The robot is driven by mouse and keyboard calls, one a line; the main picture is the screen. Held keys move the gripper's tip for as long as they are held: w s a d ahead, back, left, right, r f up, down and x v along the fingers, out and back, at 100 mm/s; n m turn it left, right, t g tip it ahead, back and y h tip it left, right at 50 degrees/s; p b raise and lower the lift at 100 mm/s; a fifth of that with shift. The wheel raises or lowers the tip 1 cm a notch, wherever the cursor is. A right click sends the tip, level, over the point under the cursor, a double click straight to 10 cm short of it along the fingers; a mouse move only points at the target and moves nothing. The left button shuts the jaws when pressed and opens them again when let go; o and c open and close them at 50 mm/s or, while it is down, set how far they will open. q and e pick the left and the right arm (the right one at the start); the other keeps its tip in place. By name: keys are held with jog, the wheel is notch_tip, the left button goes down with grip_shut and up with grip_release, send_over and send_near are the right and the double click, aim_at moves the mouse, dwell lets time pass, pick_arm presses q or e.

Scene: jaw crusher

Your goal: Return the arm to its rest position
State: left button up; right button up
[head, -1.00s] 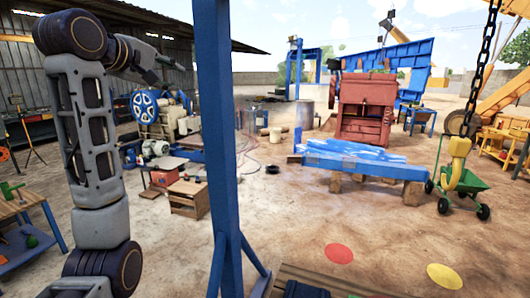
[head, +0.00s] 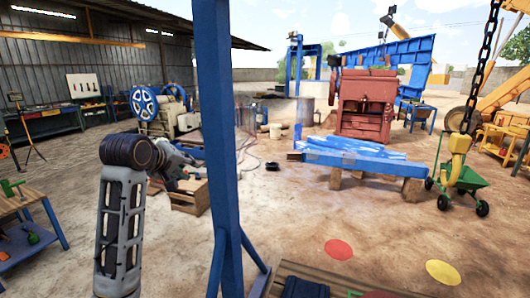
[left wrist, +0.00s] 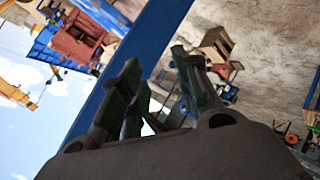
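My left arm stands at the left of the head view, and its grey and black links bend at a dark elbow-like joint. My left gripper (head: 186,172) is small and dark there, just left of the blue post, in mid-air in front of the wooden crate. In the left wrist view the left gripper (left wrist: 155,62) has its dark green fingers spread apart with nothing between them. The wrist view is tilted. My right arm and right gripper are not in view.
A blue upright post (head: 219,130) stands close to the left gripper; it crosses the left wrist view too (left wrist: 130,55). A workbench (head: 38,225) is at the left, a wooden crate (head: 190,198) beyond the arm. A chain hoist (head: 457,150) hangs at the right. Open dirt ground lies between.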

pick_arm(q)
jog(key=s+f+m+g, duration=0.15)
jog(key=s+f, duration=0.25)
jog(key=f, duration=0.4)
jog(key=s+f+m+g+y, duration=0.1)
jog(key=s+f+m, duration=0.15)
jog(key=f, duration=0.65)
jog(key=s+f+m+g, duration=0.1)
jog(key=s+f, duration=0.3)
jog(key=f, duration=0.4)
jog(key=s+d+f+m+g, duration=0.1)
jog(key=s+f+m+g, duration=0.15)
jog(key=s+f, duration=0.75)
jog(key=s+d+f+m+g, duration=0.1)
jog(key=s+f+m+g, duration=0.15)
jog(key=s+f, duration=1.1)
jog(key=f, duration=1.2)
jog(key=s+f, duration=0.3)
jog(key=f, duration=1.1)
jog(key=s+a+f+g, duration=0.1)
jog(key=s+a+f, duration=0.1)
jog(key=s+f, duration=0.8)
jog(key=s+a+f+m+g+y, duration=0.1)
jog(key=s+a+f, duration=0.1)
jog(key=s+f, duration=0.8)
jog(key=s, duration=0.2)
jog(key=shift+s+a+f, duration=0.15)
jog(key=shift+s+a, duration=0.15)
jog(key=shift+s, duration=0.05)
